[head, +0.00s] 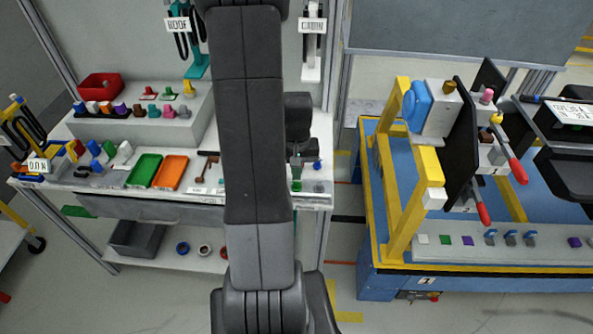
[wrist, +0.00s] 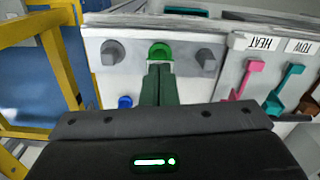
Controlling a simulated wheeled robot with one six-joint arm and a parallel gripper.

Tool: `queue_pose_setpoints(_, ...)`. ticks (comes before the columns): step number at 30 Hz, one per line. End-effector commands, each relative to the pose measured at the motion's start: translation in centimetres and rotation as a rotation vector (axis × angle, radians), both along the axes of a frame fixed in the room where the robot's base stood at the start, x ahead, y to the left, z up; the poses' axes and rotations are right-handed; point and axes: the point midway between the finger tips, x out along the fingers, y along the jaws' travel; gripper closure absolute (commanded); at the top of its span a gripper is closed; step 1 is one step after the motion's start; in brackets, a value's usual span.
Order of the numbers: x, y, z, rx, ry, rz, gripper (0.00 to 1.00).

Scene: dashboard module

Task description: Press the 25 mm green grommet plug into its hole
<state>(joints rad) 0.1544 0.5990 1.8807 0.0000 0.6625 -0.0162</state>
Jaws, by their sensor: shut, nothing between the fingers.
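A round green piece (wrist: 160,50), which looks like the green grommet plug, is on a white panel (wrist: 135,70) between two grey round pieces in the wrist view. In the head view it shows as a small green piece (head: 297,186) at the right end of the bench's front edge. My gripper (wrist: 160,66) is shut, with its fingertips together right at the green piece and covering part of it. My gripper also shows in the head view (head: 297,172), just above it. Whether the tips touch it, and any hole under it, I cannot tell.
Grey pieces (wrist: 112,52) and (wrist: 208,60) flank the green one, and a blue piece (wrist: 125,102) is close by. A labelled rack with pink and teal tools (wrist: 272,85) stands to the right in the wrist view. The yellow-framed blue fixture (head: 425,190) stands right of the bench, across a gap.

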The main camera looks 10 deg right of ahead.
Motion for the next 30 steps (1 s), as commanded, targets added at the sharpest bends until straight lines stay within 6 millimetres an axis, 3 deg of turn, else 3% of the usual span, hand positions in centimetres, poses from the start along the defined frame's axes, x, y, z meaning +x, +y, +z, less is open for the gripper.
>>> queue_pose_setpoints(7, 0.0, 0.0, 2.5, 0.0, -0.002, 0.0, 1.0)
queue_pose_setpoints(17, 0.1, 0.0, 4.1, -0.001, -0.005, 0.0, 1.0)
queue_pose_setpoints(30, 0.1, 0.0, 12.7, -0.001, -0.007, 0.0, 1.0)
